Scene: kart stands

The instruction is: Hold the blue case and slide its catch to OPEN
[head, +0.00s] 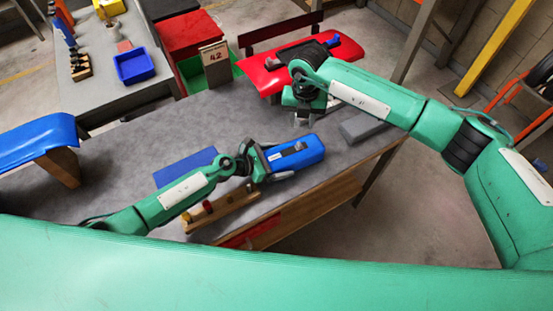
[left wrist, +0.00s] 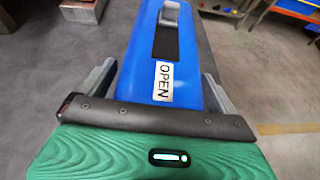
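The blue case (head: 297,158) is at the front edge of the grey table, tilted in the head view. My left gripper (head: 264,163) has its fingers along both sides of the case's near end, also in the left wrist view (left wrist: 158,88). The grey catch (left wrist: 170,14) sits at the far end of a dark slot (left wrist: 165,42), away from the white OPEN label (left wrist: 163,80). My right gripper (head: 303,119) hangs above the table behind the case, apart from it; its finger gap is too small to judge.
A grey block (head: 363,126) lies right of the case. A flat blue panel (head: 185,167) and a wooden rack with pegs (head: 222,209) lie left of it. A red stand (head: 350,50) with a dark item is behind my right arm. The table's middle is clear.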

